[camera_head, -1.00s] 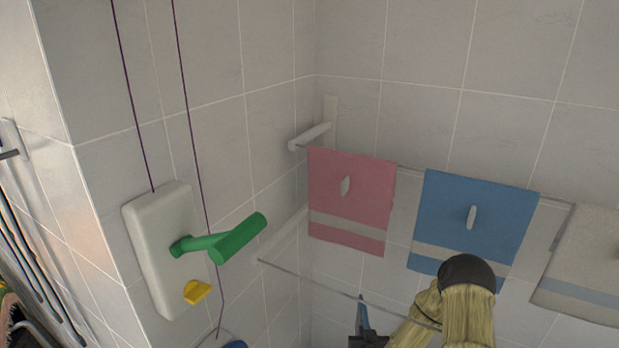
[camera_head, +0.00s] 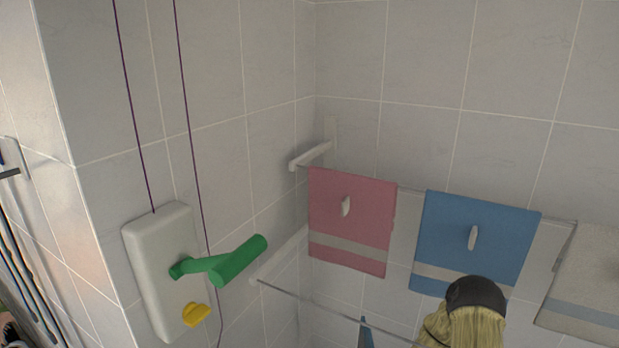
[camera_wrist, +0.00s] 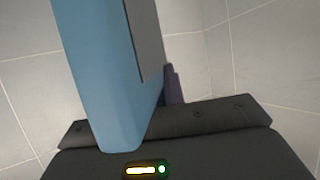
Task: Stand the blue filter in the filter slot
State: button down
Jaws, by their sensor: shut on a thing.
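The blue filter (camera_wrist: 95,70), a blue piece with a grey panel (camera_wrist: 146,40) on its side, stands large in the wrist view, in front of the dark gripper body. My gripper (camera_wrist: 165,108) is shut on it. One purple-grey finger (camera_wrist: 173,84) shows behind the filter; the other is hidden. In the head view only a small blue tip (camera_head: 366,334), apparently the filter, shows at the bottom edge below the rails. My gripper is out of the head view. I cannot make out the filter slot in either view.
A white wall box (camera_head: 150,260) carries a green crank (camera_head: 225,262) and a yellow knob (camera_head: 195,314); thin cords hang beside it. Pink (camera_head: 350,215), blue (camera_head: 470,240) and pale (camera_head: 590,275) towels hang on a wall rack. A lower rail (camera_head: 310,300) crosses before the tiles.

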jog(key=d, duration=0.5)
jog(key=shift+d, duration=0.1)
jog(key=a, duration=0.7)
jog(key=shift+d, duration=0.15)
dwell(1.4)
